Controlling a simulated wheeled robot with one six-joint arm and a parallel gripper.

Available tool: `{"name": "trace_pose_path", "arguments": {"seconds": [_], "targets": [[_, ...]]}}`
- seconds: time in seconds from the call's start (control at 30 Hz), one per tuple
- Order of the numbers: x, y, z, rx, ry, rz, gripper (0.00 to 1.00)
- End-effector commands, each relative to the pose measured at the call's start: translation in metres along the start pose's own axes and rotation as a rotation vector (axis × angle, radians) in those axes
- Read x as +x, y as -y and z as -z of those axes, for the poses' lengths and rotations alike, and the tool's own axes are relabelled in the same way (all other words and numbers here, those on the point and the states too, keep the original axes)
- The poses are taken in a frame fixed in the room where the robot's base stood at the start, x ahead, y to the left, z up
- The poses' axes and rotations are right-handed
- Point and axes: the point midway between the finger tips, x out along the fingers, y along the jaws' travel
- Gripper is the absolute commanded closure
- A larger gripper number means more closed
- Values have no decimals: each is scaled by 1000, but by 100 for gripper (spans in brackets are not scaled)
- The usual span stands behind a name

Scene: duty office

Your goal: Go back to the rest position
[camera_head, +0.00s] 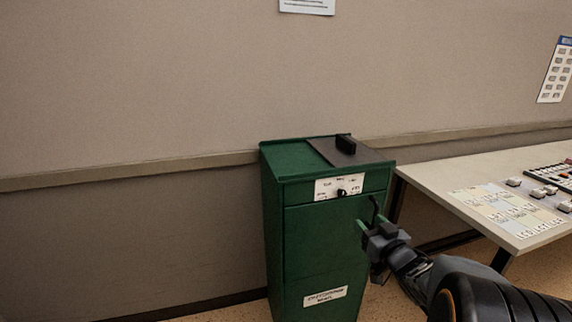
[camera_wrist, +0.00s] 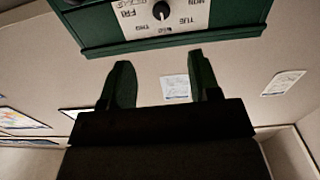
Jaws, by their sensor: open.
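My gripper (camera_head: 369,220) is in front of the right part of a green cabinet (camera_head: 305,240) in the head view. Its jaws are open, with nothing seen between them. In the wrist view, the two fingers of my gripper (camera_wrist: 160,85) stand apart, below a white dial plate (camera_wrist: 190,14) with a dark knob (camera_wrist: 161,10) and day names around it. The dial plate also shows on the cabinet's upper front in the head view (camera_head: 326,188). The fingers look apart from the knob.
A table (camera_head: 450,175) stands right of the cabinet, with label cards (camera_head: 505,208) and several small blocks on it. A dark handle (camera_head: 345,144) sits on the cabinet's top. A wall with a rail (camera_head: 120,175) is behind. The floor left of the cabinet looks clear.

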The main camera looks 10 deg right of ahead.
Motion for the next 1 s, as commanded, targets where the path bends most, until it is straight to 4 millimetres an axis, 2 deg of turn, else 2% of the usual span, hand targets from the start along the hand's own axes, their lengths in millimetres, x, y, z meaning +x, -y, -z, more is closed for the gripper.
{"name": "trace_pose_path", "arguments": {"seconds": [0.17, 0.3, 0.37, 0.43, 0.57, 0.67, 0.8, 0.9, 1.0], "targets": [[-4, -24, -28, -47, 162, -136, 43], [-28, -56, -62, -56, 421, -345, 43], [-41, -60, -66, -47, 541, -416, 43], [-57, -55, -65, -28, 682, -470, 43], [-88, -23, -52, 33, 935, -493, 43], [-110, 17, -30, 88, 1111, -444, 43], [-138, 84, 18, 147, 1288, -294, 43], [-149, 120, 51, 157, 1322, -194, 43], [-148, 140, 77, 133, 1282, -131, 43]]}}
